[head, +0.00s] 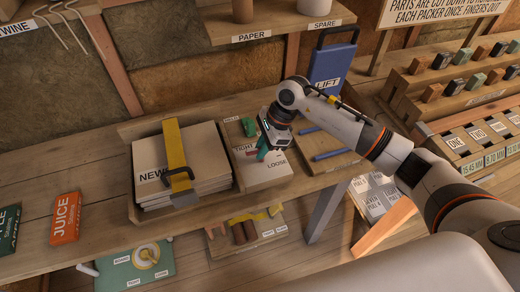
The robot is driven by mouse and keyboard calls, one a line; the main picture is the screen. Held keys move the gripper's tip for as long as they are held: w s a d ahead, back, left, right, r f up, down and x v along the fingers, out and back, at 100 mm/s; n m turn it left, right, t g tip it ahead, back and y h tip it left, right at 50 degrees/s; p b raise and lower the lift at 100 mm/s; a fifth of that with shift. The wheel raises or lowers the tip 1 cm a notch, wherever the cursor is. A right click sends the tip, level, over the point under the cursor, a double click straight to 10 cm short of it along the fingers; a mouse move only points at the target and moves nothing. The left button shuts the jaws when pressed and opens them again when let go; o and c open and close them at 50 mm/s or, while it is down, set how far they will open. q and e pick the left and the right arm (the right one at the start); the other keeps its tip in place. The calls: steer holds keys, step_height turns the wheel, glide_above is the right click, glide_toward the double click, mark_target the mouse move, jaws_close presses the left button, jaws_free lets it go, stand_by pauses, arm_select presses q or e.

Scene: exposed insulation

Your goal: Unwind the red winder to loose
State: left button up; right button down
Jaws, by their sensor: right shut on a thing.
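The red winder (252,152) shows only as a small red part on a pale board (270,176) marked TIGHT and LOOSE, on the wooden bench. The word TIGHT is partly covered, and LOOSE lies right of and below the fingers. My left gripper is not in view.
A stack of boards marked NEW (150,160) under a yellow strap (175,150) lies left of the winder board. Blue rods (332,154) and a blue LIFT panel (332,67) are to the right. A red JUICE box (66,218) lies far left.

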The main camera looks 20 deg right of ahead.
stand_by(0.3)
steer(key=shift+f+n+b, duration=0.15)
steer(key=shift+n+b, duration=0.45)
steer(key=shift+b, duration=0.2)
steer(key=shift+n+g+b, duration=0.3)
steer(key=shift+n+b, duration=0.1)
steer(key=shift+b, duration=0.05)
steer(key=shift+n+b, duration=0.5)
steer(key=shift+b, duration=0.3)
steer(key=shift+n+g+b, duration=0.3)
steer(key=shift+b, duration=0.05)
